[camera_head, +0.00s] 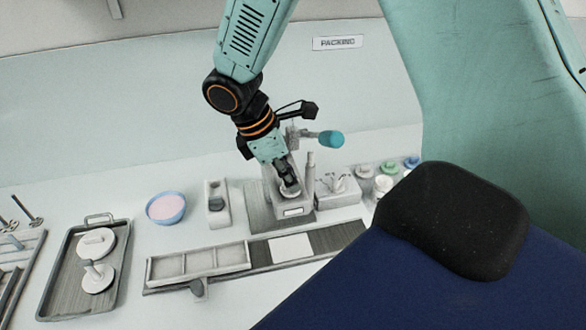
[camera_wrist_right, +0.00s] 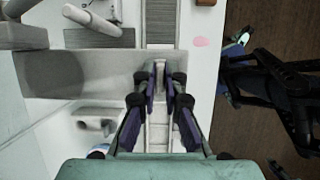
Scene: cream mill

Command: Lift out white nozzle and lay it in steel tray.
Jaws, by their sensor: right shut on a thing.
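My right gripper (camera_head: 288,181) reaches down into the small grey machine on the bench. Its jaws are shut on a small pale piece, which I take to be the white nozzle; the fingers hide most of it. In the right wrist view the fingertips (camera_wrist_right: 159,82) are close together around this narrow piece. A pale round part (camera_head: 290,192) shows just below the fingers. The steel tray (camera_head: 64,287) lies at the left of the bench, with two white discs in it, the nearer one with a peg. My left gripper is not in view.
A blue bowl of pink cream (camera_head: 166,208) and a grey block (camera_head: 217,203) stand between tray and machine. A compartmented tray (camera_head: 198,263) lies in front. Several small jars (camera_head: 384,187) stand right of the machine. A teal-tipped lever (camera_head: 330,139) is close behind the gripper.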

